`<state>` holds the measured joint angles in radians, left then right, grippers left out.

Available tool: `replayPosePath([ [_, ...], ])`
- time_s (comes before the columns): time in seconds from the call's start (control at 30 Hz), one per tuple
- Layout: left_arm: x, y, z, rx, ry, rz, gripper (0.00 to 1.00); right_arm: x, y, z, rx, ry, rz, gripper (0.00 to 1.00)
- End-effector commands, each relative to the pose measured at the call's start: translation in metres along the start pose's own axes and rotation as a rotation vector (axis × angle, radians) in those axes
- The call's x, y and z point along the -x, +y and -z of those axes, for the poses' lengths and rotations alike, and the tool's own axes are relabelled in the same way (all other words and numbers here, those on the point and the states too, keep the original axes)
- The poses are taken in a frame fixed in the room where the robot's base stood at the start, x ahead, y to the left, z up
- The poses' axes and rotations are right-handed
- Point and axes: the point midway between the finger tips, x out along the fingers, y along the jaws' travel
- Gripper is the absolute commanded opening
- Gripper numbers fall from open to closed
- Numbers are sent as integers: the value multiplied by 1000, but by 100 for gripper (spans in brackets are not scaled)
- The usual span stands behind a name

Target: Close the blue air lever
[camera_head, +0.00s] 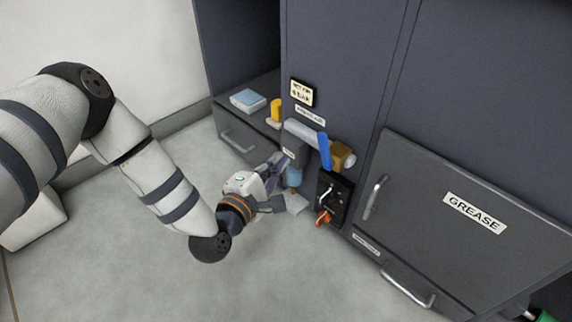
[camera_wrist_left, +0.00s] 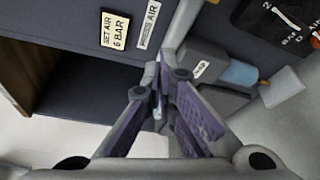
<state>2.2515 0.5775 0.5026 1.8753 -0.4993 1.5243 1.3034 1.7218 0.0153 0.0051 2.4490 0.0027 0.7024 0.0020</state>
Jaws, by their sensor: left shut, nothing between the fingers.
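The blue air lever (camera_head: 325,150) stands out from the front of the dark cabinet, beside a brass-coloured valve body (camera_head: 343,155) at the end of a grey pipe (camera_head: 305,133). It points up and slightly left in the head view. I cannot make it out in the left wrist view. My left gripper (camera_head: 281,160) is below and left of the lever, apart from it, close to the grey regulator block. In the left wrist view its purple-padded fingers (camera_wrist_left: 162,72) converge at the tips, with nothing seen held. My right gripper is out of view.
A regulator with a blue bowl (camera_head: 294,177) hangs under the pipe; the bowl also shows in the wrist view (camera_wrist_left: 240,73). A black panel (camera_head: 334,198) with an orange handle sits right. A grease door (camera_head: 474,213) is further right. A shelf holds a blue box (camera_head: 248,100).

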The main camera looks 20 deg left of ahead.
Motion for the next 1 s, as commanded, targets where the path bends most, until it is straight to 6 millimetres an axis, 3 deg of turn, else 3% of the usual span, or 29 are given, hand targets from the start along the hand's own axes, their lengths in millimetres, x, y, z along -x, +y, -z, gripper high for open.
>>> replayPosePath([
  [0.4,-89,-5,1,-4,1,6,0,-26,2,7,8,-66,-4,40],
  [0.63,-75,-2,-33,-3,-1,9,0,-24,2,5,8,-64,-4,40],
  [1.0,-73,-1,-38,-5,1,7,0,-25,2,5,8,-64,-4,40],
])
